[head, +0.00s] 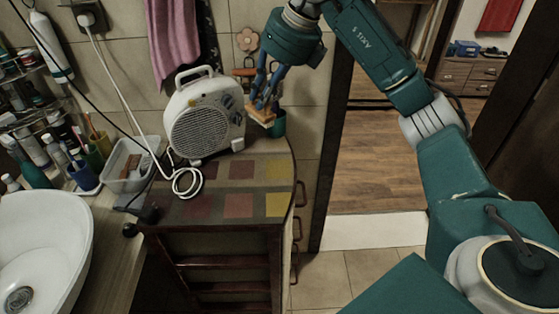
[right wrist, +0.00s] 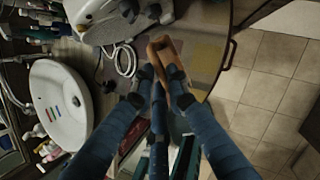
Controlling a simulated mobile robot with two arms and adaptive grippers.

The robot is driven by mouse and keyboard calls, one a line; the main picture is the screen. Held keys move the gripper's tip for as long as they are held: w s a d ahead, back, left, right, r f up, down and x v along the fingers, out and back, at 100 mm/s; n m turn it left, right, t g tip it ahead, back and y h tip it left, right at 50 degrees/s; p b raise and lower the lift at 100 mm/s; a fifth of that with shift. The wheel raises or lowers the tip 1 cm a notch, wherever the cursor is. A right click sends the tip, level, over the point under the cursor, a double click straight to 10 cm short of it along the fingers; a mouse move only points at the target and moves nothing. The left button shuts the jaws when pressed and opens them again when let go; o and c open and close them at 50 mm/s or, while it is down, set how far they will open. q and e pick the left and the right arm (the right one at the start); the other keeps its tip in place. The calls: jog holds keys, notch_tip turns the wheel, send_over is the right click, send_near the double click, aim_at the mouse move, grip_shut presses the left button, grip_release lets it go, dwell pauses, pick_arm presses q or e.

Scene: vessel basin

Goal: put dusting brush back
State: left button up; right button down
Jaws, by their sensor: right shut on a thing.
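My right gripper (head: 262,102) reaches down from above over the cabinet top, beside the white fan heater. It is shut on the wooden dusting brush (head: 261,116). In the right wrist view, the brush's brown wooden body (right wrist: 164,47) shows between the blue fingers (right wrist: 162,82); its bristles cannot be made out. A teal cup (head: 279,124) stands at the back right corner of the cabinet top, just right of the brush and partly hidden by it. I cannot tell whether brush and cup touch. My left gripper is not in view.
The white fan heater (head: 204,114) stands left of the gripper, its white cable coiled in front. The tiled cabinet top (head: 240,188) is clear toward the front. A washbasin (head: 42,245) and a clear plastic box (head: 131,163) are at left. A door frame (head: 331,150) rises at right.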

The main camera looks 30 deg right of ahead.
jog(key=w+d+r+m+h, duration=0.2)
jog(key=d+m+h, duration=0.1)
jog(key=d+m, duration=0.3)
jog(key=shift+m+t, duration=0.4)
jog(key=shift+m, duration=0.2)
jog(key=f+p, duration=0.1)
jog(key=f, duration=0.5)
jog(key=f+p, duration=0.1)
jog(key=f, duration=0.5)
jog(key=f+p, duration=0.1)
jog(key=f, duration=0.5)
jog(key=shift+s+a+f, duration=0.25)
jog(key=shift+a+f, duration=0.05)
jog(key=shift+f, duration=0.05)
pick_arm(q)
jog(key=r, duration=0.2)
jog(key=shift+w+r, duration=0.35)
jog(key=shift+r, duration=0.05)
pick_arm(e)
jog(key=c, duration=2.1)
grip_release()
jog(key=shift+f, duration=0.1)
jog(key=o, duration=0.4)
